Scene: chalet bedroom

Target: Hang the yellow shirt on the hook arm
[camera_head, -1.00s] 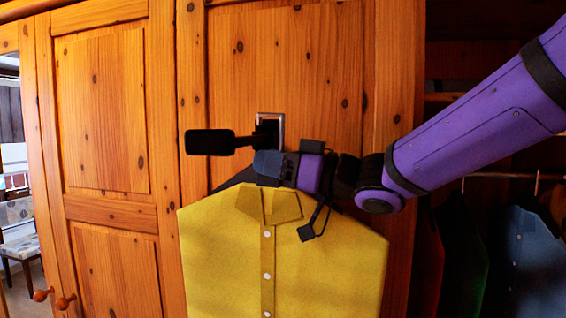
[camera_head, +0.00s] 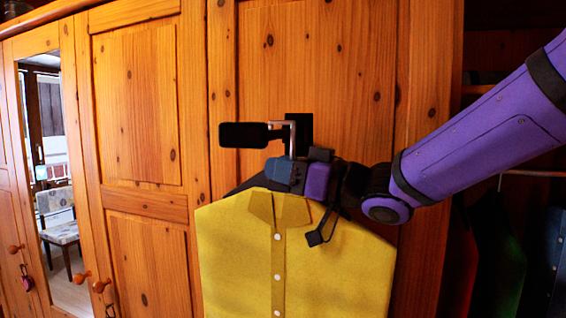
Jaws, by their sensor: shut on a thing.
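The yellow shirt (camera_head: 235,245) hangs upright on a dark hanger (camera_head: 250,182), with its collar and buttons facing me. My gripper (camera_head: 283,172) is shut on the hanger at its neck, just above the collar; the fingertips are hard to make out. The hanger's silver hook (camera_head: 290,123) rises above the gripper. The black hook arm (camera_head: 243,135) sticks out from the wooden door, with a broad rounded end at left and a dark mounting plate (camera_head: 303,130) behind. The silver hook overlaps the arm's stem in the picture; I cannot tell whether they touch.
The wooden wardrobe door (camera_head: 140,110) stands behind the shirt, with round knobs (camera_head: 82,278) lower left. A mirror (camera_head: 50,170) at far left shows a chair. At right, an open compartment holds hanging clothes (camera_head: 500,255) on a rail (camera_head: 530,173).

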